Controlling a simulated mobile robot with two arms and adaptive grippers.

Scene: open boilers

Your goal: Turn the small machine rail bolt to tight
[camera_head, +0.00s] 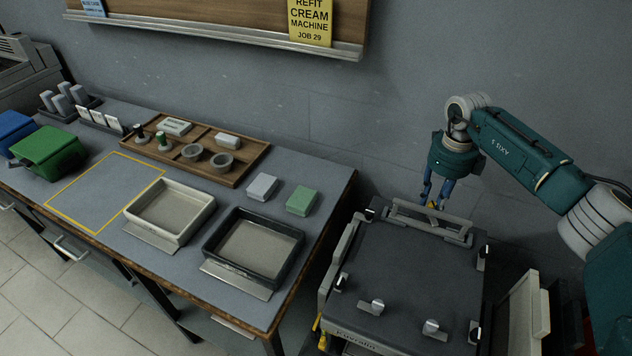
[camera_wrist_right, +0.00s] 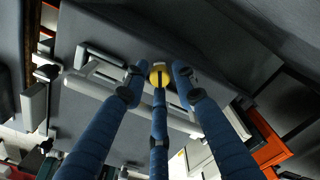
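The machine (camera_head: 405,275) is a dark grey flat-topped unit at the lower right, with a light grey rail (camera_head: 415,225) along its far edge. A small yellow bolt head (camera_head: 434,205) shows at this rail. In the right wrist view the yellow bolt (camera_wrist_right: 159,74) has a dark slot or mark. My right gripper (camera_head: 437,193) points down over the bolt. Its blue fingers (camera_wrist_right: 159,85) stand apart around the bolt in the right wrist view, with small gaps visible; contact is hard to judge. My left gripper is out of view.
A workbench (camera_head: 313,250) to the left holds a cream tray (camera_head: 170,238), a black tray (camera_head: 297,232) and a wooden organiser (camera_head: 250,158). The wall is close behind the machine.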

